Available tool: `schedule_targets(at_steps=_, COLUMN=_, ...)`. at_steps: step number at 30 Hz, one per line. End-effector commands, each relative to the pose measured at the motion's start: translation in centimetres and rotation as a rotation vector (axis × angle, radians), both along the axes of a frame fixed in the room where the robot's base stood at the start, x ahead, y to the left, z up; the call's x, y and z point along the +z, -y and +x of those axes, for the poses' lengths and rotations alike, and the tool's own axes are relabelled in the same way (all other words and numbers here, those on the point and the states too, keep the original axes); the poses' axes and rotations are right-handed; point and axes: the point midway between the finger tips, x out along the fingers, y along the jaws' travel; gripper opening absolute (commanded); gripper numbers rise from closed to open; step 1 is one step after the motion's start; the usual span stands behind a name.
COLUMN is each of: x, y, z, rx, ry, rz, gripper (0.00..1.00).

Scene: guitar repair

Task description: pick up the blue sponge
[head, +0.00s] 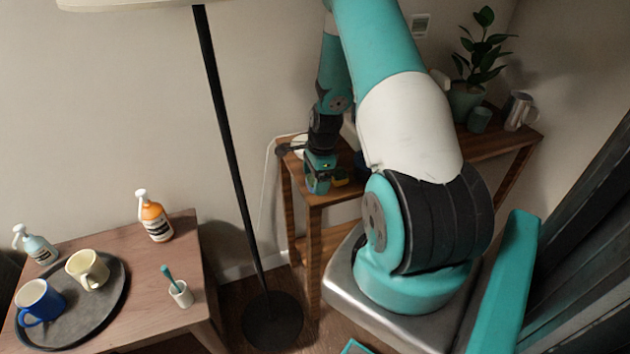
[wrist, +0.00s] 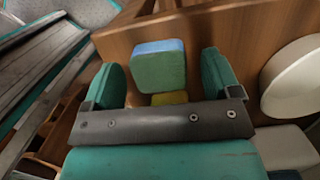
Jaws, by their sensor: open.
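The blue sponge (wrist: 158,66) is a block in the wrist view, with a blue upper edge and a greener face. It lies between the two fingers of my gripper (wrist: 166,78), with a visible gap on each side, so the fingers are apart and do not grip it. In the head view my gripper (head: 319,180) is low at the left end of the narrow wooden table (head: 318,197). The sponge cannot be made out clearly there.
A yellow item (wrist: 169,98) shows just below the sponge. A white round object (wrist: 294,82) is at the right of the wrist view. A plant (head: 480,50) and a mug (head: 519,111) stand at the table's far right. A lamp pole (head: 228,140) stands left of the table.

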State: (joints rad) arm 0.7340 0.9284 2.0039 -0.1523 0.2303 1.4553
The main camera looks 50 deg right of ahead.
Motion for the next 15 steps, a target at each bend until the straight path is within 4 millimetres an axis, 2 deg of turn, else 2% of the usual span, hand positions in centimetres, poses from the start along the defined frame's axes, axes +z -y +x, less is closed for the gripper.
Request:
schedule_targets(at_steps=3, x=-0.62, y=-0.07, z=0.06, rx=0.000, ry=0.001, rz=-0.001, gripper=0.83)
schedule_targets(at_steps=9, x=-0.63, y=-0.06, z=0.08, rx=0.000, ry=0.002, rz=-0.001, gripper=0.81)
schedule_targets(at_steps=15, x=-0.62, y=-0.08, z=0.07, rx=0.000, ry=0.001, rz=-0.001, gripper=0.35)
